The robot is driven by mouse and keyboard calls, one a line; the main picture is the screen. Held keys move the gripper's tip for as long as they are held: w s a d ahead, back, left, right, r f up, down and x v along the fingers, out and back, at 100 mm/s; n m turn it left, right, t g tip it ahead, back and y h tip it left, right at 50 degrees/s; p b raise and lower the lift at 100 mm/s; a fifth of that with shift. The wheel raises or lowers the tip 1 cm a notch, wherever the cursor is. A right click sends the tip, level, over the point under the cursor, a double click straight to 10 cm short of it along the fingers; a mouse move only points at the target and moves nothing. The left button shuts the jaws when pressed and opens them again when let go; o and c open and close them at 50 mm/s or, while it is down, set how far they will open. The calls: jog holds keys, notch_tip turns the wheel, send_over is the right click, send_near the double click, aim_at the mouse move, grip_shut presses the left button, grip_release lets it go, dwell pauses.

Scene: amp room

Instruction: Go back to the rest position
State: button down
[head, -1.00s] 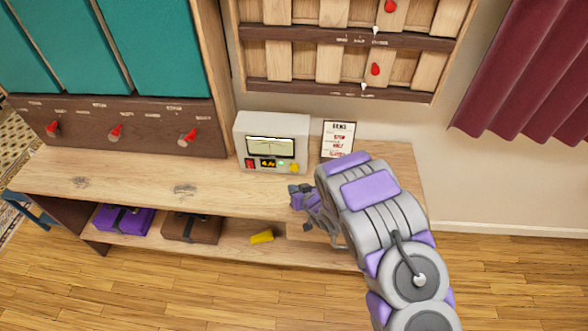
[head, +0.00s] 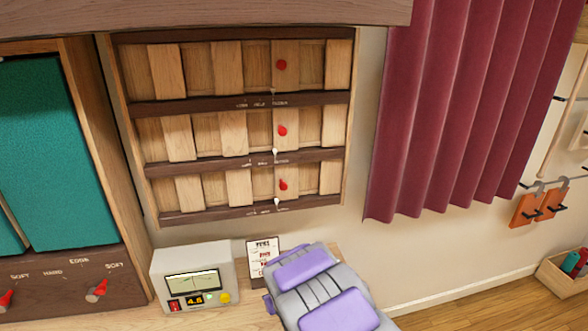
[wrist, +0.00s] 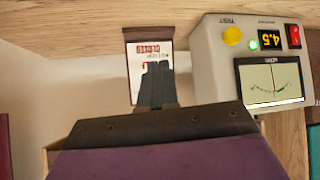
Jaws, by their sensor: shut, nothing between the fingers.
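My gripper (wrist: 157,85) is shut and empty in the wrist view, its dark fingers together in front of a small printed card (wrist: 146,58). In the head view my grey and purple arm rises at the bottom centre and hides the gripper. The card (head: 262,256) stands on the wooden bench (head: 245,314) just behind my arm. The meter box (head: 195,275) stands left of the card and reads 4.5. It also shows in the wrist view (wrist: 218,80), upside down, with a yellow button, a lit green lamp and a red switch, to the right of my fingers.
A slatted wall panel (head: 150,108) with red knobs hangs above the bench. A teal-fronted cabinet (head: 65,150) with red-tipped levers stands left. A maroon curtain (head: 450,110) hangs right. Orange hanging items (head: 525,208) and a wooden crate (head: 562,276) are far right. The floor (head: 480,305) beside the bench looks clear.

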jog(key=s+d+r+m+g+h, duration=0.15)
jog(key=s+d+r+h, duration=0.25)
jog(key=d+r, duration=0.65)
jog(key=s+d+r+m+g+h, duration=0.25)
jog(key=s+d+r, duration=0.25)
jog(key=s+d, duration=0.5)
jog(key=s+r+g+y, duration=0.1)
jog(key=s+r+g, duration=0.2)
jog(key=s, duration=1.2)
jog(key=s+r+m+g+y, duration=0.1)
jog(key=s+r+g, duration=0.2)
jog(key=s, duration=1.3)
jog(key=shift+s+r+m, duration=0.15)
jog(key=shift+r+m, duration=0.15)
jog(key=shift+r, duration=0.5)
jog(key=shift+y, duration=0.25)
